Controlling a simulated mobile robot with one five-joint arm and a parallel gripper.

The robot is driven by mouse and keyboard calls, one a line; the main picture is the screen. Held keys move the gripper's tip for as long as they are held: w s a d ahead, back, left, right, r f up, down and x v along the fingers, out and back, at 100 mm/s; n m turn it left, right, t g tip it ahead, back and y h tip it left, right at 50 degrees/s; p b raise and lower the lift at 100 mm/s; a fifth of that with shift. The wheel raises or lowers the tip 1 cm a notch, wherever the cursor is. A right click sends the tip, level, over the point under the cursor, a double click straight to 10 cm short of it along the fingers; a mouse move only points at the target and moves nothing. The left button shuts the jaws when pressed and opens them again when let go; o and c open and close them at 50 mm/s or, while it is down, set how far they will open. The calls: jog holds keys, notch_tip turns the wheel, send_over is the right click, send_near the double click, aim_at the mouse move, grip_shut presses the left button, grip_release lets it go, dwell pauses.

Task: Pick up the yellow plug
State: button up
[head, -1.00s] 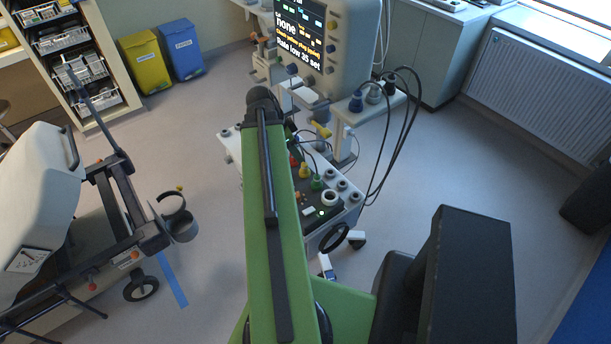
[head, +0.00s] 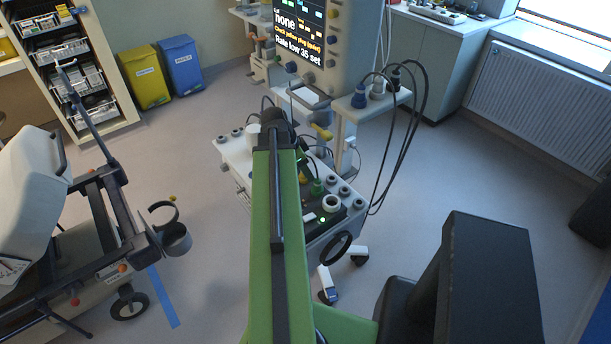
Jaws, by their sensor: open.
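The trolley (head: 237,160) stands ahead of me with a green plug (head: 317,187) and several black-and-white sockets on its top. My green arm reaches over it and covers part of the socket panel. No yellow plug is clearly visible among the sockets now. A yellow piece (head: 321,131) sits on the trolley's column; I cannot tell if it is a plug. A small yellow knob (head: 172,198) shows by the stretcher's ring holder. The monitor (head: 308,40) reads "Check yellow plug (pulse)". My gripper is hidden beyond the dark end of my arm.
The stretcher (head: 95,225) is at the left, its ring holder (head: 176,238) sticking out towards the trolley. Yellow (head: 145,78) and blue (head: 183,65) bins stand behind.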

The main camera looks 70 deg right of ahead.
grip_shut()
notch_tip(320, 180, up, 10)
jog(key=p, duration=1)
jog(key=shift+r, duration=0.2)
notch_tip(320, 180, down, 7)
jog(key=b, duration=0.7)
jog(key=shift+f, duration=0.15)
